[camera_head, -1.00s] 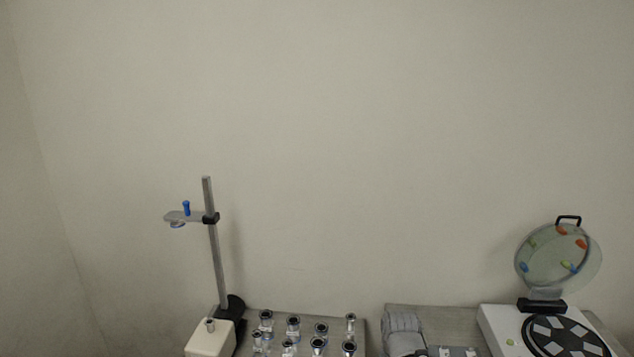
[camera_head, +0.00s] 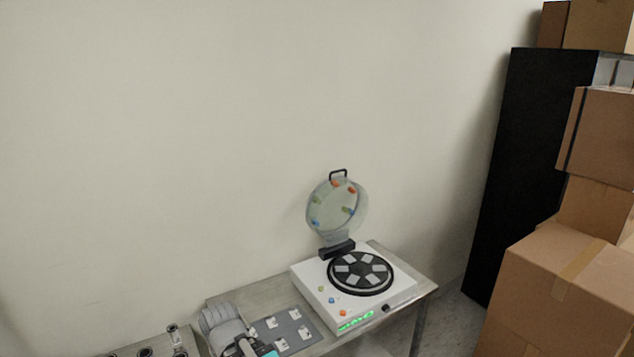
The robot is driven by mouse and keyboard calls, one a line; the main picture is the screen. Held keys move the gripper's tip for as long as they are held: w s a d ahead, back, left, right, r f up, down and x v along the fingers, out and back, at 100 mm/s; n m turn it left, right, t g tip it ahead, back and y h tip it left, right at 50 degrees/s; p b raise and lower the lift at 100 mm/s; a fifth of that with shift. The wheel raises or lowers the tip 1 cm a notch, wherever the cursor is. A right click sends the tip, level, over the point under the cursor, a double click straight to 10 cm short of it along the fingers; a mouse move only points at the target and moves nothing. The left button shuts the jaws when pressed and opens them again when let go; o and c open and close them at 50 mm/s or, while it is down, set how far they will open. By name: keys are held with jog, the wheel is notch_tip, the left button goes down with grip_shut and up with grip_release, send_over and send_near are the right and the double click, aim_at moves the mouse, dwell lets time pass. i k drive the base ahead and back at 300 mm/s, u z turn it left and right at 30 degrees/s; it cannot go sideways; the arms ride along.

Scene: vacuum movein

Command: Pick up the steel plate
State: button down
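Several small pale metallic squares rest on a flat grey holder (camera_head: 288,345) on the table. Several similar silvery plates lie around a black round disc (camera_head: 361,274) on top of the white machine (camera_head: 320,292). Which of these is the steel plate I cannot tell.
The machine's round clear lid (camera_head: 337,208) stands open above the disc. Several metal-topped vials (camera_head: 175,336) stand at the bottom left. Cardboard boxes (camera_head: 560,285) and a black cabinet (camera_head: 535,150) rise at the right. Bare table (camera_head: 250,292) shows behind the holder.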

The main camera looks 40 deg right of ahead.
aim_at(305, 331)
jog(key=z, duration=1.15)
